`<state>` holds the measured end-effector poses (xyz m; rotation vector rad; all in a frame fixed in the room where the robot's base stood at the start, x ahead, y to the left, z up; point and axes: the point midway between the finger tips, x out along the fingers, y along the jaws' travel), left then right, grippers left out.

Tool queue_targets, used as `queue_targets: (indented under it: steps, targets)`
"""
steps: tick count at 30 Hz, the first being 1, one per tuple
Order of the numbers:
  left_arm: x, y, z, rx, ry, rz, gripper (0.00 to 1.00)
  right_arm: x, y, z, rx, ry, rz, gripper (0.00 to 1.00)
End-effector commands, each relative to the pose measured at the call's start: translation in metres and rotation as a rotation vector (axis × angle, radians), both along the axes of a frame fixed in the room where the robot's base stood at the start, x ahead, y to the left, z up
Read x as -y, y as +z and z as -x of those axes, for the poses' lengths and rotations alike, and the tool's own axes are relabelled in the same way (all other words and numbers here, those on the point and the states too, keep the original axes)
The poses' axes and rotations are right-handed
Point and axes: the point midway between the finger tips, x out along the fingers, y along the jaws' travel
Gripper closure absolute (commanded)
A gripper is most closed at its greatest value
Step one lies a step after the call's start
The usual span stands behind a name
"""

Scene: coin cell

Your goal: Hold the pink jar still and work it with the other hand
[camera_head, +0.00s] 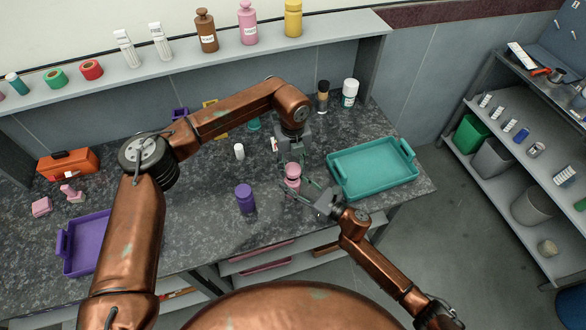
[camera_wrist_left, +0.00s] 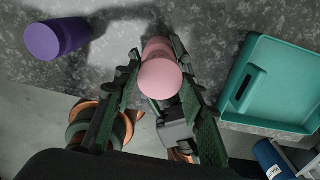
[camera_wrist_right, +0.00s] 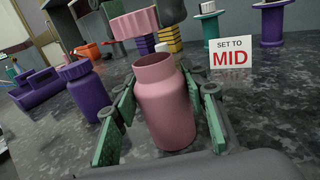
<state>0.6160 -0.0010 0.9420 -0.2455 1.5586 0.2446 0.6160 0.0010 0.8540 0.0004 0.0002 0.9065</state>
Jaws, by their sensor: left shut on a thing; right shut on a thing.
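The pink jar (camera_wrist_right: 165,112) stands upright on the dark speckled counter. My right gripper (camera_head: 297,187) is shut on its body, one finger on each side in the right wrist view. The pink lid (camera_wrist_right: 134,24) is up above the jar, with a gap between it and the jar's neck. My left gripper (camera_head: 292,164) comes down from above and is shut on the lid, which also shows between its fingers in the left wrist view (camera_wrist_left: 160,79). The jar's inside is hidden. A card (camera_wrist_right: 231,56) reading "SET TO MID" stands behind the jar.
A purple jar (camera_head: 245,199) stands left of the pink jar. A teal tray (camera_head: 372,190) lies close on the right, a purple tray (camera_head: 65,250) at the far left. A small white bottle (camera_head: 239,151) stands behind. The counter's front edge is near.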

Motion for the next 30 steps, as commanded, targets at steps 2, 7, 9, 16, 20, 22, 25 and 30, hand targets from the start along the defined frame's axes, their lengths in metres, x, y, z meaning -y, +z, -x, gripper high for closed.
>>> queue_targets:
  steps: [2,7,9,16,20,22,25,30]
  targets:
    - [0.0,0.012,-0.001,0.003,0.0,0.0,0.91,0.001,0.0,0.0,-0.001,-0.001,0.001,1.0]
    - [0.0,0.023,0.0,0.0,0.0,0.0,0.91,0.001,0.0,0.0,-0.001,-0.001,0.001,1.0]
    - [0.0,0.023,0.0,0.0,0.0,0.0,0.91,0.001,0.0,0.0,-0.001,-0.001,0.001,1.0]
    - [0.0,0.023,0.0,0.0,0.0,0.0,0.91,0.0,0.0,0.0,0.0,-0.001,0.0,0.51]
    - [0.0,0.023,0.0,0.0,0.0,0.0,0.91,0.0,0.0,0.0,0.0,-0.001,0.0,0.42]
    - [0.0,0.023,0.0,0.0,0.0,0.0,0.91,0.0,0.0,0.0,0.0,-0.001,0.0,0.4]
    - [0.0,0.023,0.0,0.0,0.0,0.0,0.91,0.0,0.0,0.0,0.0,0.0,0.0,0.4]
    - [0.0,0.023,0.0,0.0,0.0,0.0,0.91,0.002,0.0,0.001,-0.001,-0.001,0.001,0.4]
